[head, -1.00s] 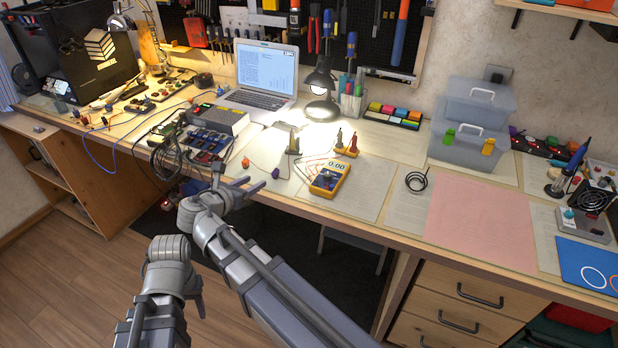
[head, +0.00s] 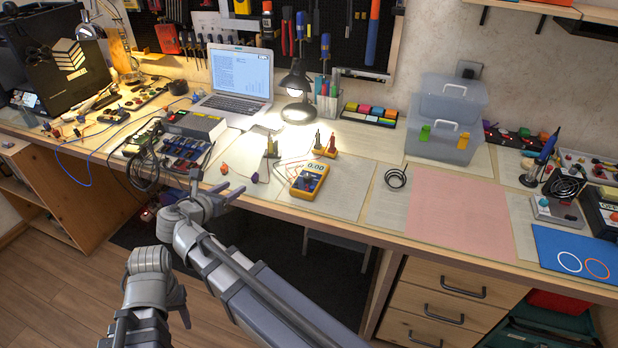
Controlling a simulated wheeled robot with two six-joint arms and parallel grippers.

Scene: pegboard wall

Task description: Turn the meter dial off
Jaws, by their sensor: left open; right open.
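The yellow multimeter (head: 308,182) lies on a paper sheet near the front of the bench, its display at the far end reading about 0.00. Its dial (head: 306,184) shows as a dark spot on the face, too small to read its setting. My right gripper (head: 217,191) is open and empty at the bench's front edge, left of the meter and clear of it. My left gripper (head: 183,308) is open, low in front of the bench and far from the meter; its fingers are partly hidden by its own wrist.
Red and dark probes (head: 325,146) stand behind the meter, near a lit lamp (head: 297,98) and a laptop (head: 238,83). A black cable coil (head: 396,179) and a pink mat (head: 459,210) lie right of it. A power supply box (head: 194,125) and wires sit left.

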